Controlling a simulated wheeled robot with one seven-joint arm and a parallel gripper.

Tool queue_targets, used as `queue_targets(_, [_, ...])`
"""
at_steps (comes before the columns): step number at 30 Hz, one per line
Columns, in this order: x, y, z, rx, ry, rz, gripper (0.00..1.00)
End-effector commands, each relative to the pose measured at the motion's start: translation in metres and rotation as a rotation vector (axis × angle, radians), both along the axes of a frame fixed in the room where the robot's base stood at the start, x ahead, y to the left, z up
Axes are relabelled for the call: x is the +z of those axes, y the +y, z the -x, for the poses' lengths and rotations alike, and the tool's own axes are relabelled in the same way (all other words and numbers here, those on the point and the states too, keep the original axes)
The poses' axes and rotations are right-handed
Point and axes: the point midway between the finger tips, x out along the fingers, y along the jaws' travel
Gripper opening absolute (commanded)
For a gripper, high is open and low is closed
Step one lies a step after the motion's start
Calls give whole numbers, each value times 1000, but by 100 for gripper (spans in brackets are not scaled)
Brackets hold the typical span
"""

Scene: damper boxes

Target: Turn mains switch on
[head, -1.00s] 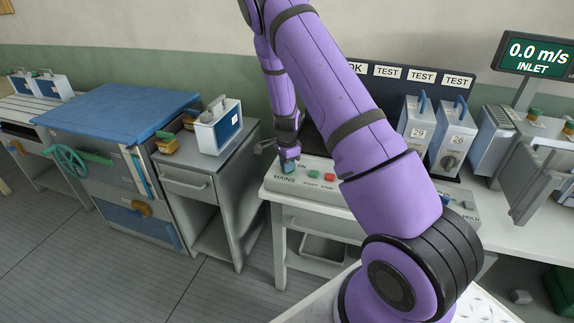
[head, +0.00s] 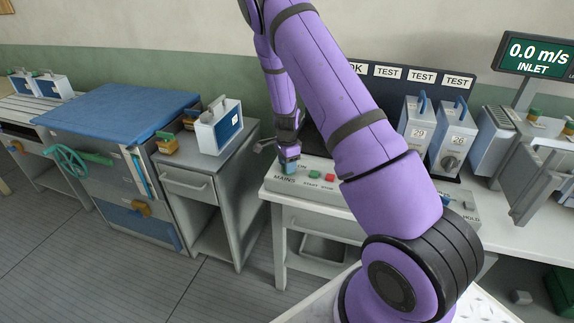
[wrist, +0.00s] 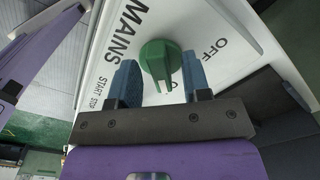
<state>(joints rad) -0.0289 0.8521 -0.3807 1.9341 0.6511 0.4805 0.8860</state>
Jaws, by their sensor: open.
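The mains switch is a round green knob (wrist: 160,62) on the white control panel (wrist: 225,22), beside the words MAINS and OFF in the wrist view. Its white pointer mark lies on the lower side of the knob, towards my palm, away from OFF. A second label is mostly hidden behind my right finger. My gripper (wrist: 161,82) is open, with one blue finger on each side of the knob's lower part; I cannot tell whether they touch it. In the head view my gripper (head: 289,153) is just above the panel's left end, over the knob.
A green button (head: 314,175) and a red button (head: 329,177) sit just right of the knob. Damper boxes (head: 417,125) stand on the bench behind my arm. A blue-topped cabinet (head: 115,112) is at left. The inlet display (head: 537,54) reads 0.0 m/s.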

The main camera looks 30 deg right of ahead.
Motion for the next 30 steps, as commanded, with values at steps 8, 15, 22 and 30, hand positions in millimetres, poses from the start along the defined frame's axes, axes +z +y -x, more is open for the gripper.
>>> queue_targets(8, [47, 0, -1, 2, -5, 2, 44])
queue_targets(15, [86, 1, -1, 2, -4, 1, 44])
queue_targets(22, [102, 0, 0, 0, -1, 1, 44])
queue_targets(30, [103, 0, 0, 0, -1, 1, 44])
